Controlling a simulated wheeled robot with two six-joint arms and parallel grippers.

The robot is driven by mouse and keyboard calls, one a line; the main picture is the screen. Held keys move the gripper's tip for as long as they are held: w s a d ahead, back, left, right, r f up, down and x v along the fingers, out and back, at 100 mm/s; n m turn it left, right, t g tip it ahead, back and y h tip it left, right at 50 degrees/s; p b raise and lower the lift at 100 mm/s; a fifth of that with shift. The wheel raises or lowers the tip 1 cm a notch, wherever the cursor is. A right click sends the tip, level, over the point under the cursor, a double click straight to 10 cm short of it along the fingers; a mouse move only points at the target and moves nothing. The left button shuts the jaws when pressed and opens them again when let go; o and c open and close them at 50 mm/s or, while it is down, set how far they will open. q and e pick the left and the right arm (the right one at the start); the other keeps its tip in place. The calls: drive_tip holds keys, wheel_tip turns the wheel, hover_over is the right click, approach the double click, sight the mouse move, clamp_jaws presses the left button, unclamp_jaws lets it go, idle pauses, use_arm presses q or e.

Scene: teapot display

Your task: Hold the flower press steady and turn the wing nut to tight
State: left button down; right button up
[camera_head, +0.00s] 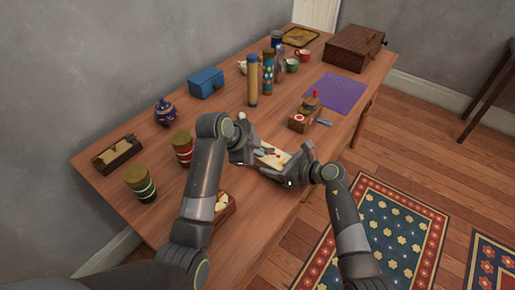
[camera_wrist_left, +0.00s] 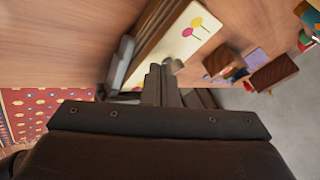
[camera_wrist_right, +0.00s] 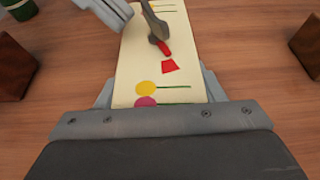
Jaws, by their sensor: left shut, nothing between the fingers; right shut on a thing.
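The flower press (camera_head: 271,160) is a cream board with painted flowers, lying near the table's front edge. It also shows in the left wrist view (camera_wrist_left: 185,40) and right wrist view (camera_wrist_right: 140,75). My right gripper (camera_head: 290,174) is shut on the press, with a finger on each side of it. A red-tipped grey piece, seemingly the wing nut (camera_wrist_right: 162,46), points towards a red mark (camera_wrist_right: 170,66) on the board, a small gap apart. My left gripper (camera_head: 259,151) is shut and empty over the press's far part, beside the wing nut; contact is unclear.
A wooden box with a red knob (camera_head: 305,118) stands just beyond the press. A small open box (camera_head: 224,206) is close to my left arm. A purple cloth (camera_head: 335,93) lies flat at the back right.

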use_arm(q)
drive_tip(key=shift+w+d, duration=0.1)
drive_tip(key=shift+w, duration=0.2)
